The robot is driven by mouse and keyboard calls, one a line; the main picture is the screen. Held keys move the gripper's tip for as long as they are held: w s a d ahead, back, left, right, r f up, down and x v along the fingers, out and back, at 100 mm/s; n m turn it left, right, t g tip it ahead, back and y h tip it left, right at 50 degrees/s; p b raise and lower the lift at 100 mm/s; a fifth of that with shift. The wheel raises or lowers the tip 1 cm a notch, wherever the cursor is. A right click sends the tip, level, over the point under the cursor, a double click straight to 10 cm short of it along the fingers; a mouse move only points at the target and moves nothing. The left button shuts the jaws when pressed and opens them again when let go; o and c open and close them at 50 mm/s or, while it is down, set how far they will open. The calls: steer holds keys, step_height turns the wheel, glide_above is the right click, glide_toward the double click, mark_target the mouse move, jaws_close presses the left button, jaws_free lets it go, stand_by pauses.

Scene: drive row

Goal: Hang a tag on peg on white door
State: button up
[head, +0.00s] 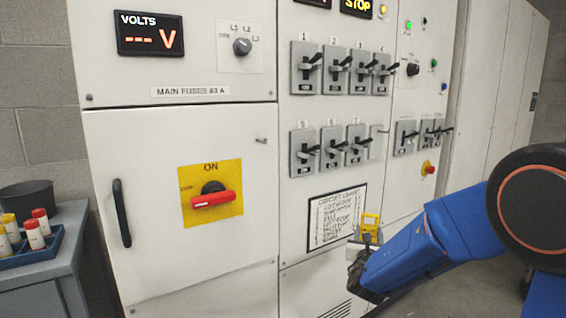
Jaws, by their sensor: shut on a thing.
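The white door (140,155) has a black pull handle (121,213) at its left and a red rotary switch handle (213,199) on a yellow plate marked ON. A small peg (262,140) sticks out near the door's upper right edge; nothing hangs on it. My gripper (364,243) is low, right of the door, in front of the cabinet below the printed chart. It is shut on a small yellow tag (370,222), which rises above the fingers. The fingers hide the tag's lower part.
Rows of grey breaker switches (337,68) with black levers project right of the door. The printed chart (337,217) is flat on the cabinet. A grey side table (70,240) at left bears a dark bowl (28,200) and a blue rack (35,253) of capped bottles.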

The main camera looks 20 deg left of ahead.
steer(key=s+a+r+n+g+y, duration=0.25)
steer(key=s+a+r+y, duration=0.25)
steer(key=s+a+r, duration=0.75)
steer(key=s+a+r+n+g+y, duration=0.1)
steer(key=s+a+r+n+y, duration=0.35)
steer(key=s+a+r, duration=1)
steer(key=shift+y, duration=0.45)
steer(key=shift+w+a+r, duration=0.3)
steer(key=shift+w, duration=0.9)
steer(key=shift+w+a+r, duration=0.3)
steer(key=shift+w+r, duration=0.05)
steer(key=shift+w, duration=0.9)
steer(key=shift+w+a+r, duration=0.3)
steer(key=shift+w, duration=0.9)
steer(key=shift+w+a+f, duration=0.4)
steer(key=shift+a+f, duration=0.05)
steer(key=shift+f, duration=0.05)
steer(key=o, duration=1.1)
steer(key=shift+s, duration=0.1)
